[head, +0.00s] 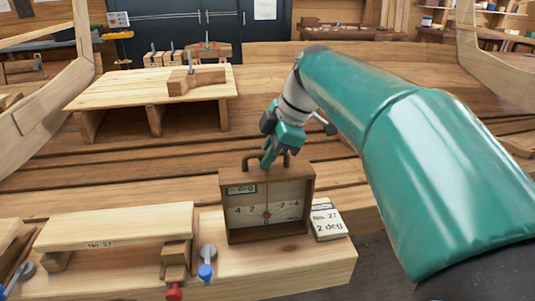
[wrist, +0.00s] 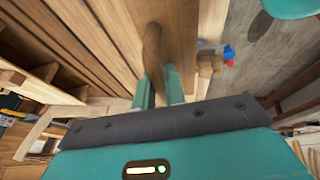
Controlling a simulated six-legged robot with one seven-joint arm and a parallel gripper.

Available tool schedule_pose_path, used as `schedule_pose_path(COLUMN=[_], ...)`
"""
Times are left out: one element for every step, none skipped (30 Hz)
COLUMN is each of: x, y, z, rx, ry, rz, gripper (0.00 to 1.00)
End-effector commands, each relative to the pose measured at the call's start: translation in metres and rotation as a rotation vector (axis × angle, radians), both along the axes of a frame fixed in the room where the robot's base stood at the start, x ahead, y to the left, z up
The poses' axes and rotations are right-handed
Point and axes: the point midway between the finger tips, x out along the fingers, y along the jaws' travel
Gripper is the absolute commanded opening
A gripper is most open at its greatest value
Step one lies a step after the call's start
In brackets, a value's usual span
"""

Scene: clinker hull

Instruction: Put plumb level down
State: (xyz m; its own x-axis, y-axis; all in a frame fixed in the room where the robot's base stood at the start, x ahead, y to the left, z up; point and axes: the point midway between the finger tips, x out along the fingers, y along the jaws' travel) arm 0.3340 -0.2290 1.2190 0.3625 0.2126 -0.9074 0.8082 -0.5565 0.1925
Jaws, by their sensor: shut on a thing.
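The plumb level (head: 267,207) is a square wooden box with a pale dial, a red-centred pointer and a handle on top. It is upright at the right part of a wooden bench block in the head view. My gripper (head: 268,160) is shut on its handle from above. Its base appears at the block's top, but I cannot tell whether it touches. In the wrist view, my gripper's two teal fingers (wrist: 158,88) are on either side of the brown wooden handle (wrist: 152,50). The fingertips are partly hidden by the handle.
A card reading "No. 27, 2 deg" (head: 327,222) lies right of the level. Left are a clamp with a blue tip (head: 206,262), a red-tipped clamp (head: 174,291) and a raised plank marked No. 27 (head: 115,225). A small wooden table (head: 150,88) stands behind.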

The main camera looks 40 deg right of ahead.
Motion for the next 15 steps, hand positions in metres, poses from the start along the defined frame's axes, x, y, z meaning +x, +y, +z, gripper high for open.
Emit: schedule_pose_path(x=[0.0001,0.0000,0.0001,0.0001,0.0000,0.0001,0.0000,0.0000,0.0001,0.0001,0.0001,0.0001,0.0000,0.0000,0.0001], y=[0.0000,0.0001,0.0001,0.0001,0.0001,0.0001,0.0001,0.0001,0.0002,0.0002,0.0002,0.0002,0.0002,0.0002,0.0002], z=[0.0005,0.0000,-0.0011,-0.0019,-0.0021,-0.0019,-0.0018,-0.0018,-0.0018,-0.0018,-0.0018,-0.0018,-0.0017,-0.0017,-0.0016], rx=[0.000,0.000,0.000,0.000,0.000,0.000,0.000,0.000,0.000,0.000,0.000,0.000,0.000,0.000,0.000], ry=[-0.001,-0.001,-0.001,-0.001,0.000,0.000,0.000,0.000,0.000,0.000,0.000,0.000,0.000,0.000,0.000], rz=[0.000,0.000,0.000,0.000,0.000,0.000,0.000,0.000,0.000,0.000,0.000,0.000,0.000,0.000,0.000], gripper=[0.00,0.00,0.00,0.00,0.18,0.26,0.32,0.34,0.34,0.34,0.34,0.34,0.34,0.34,0.34])
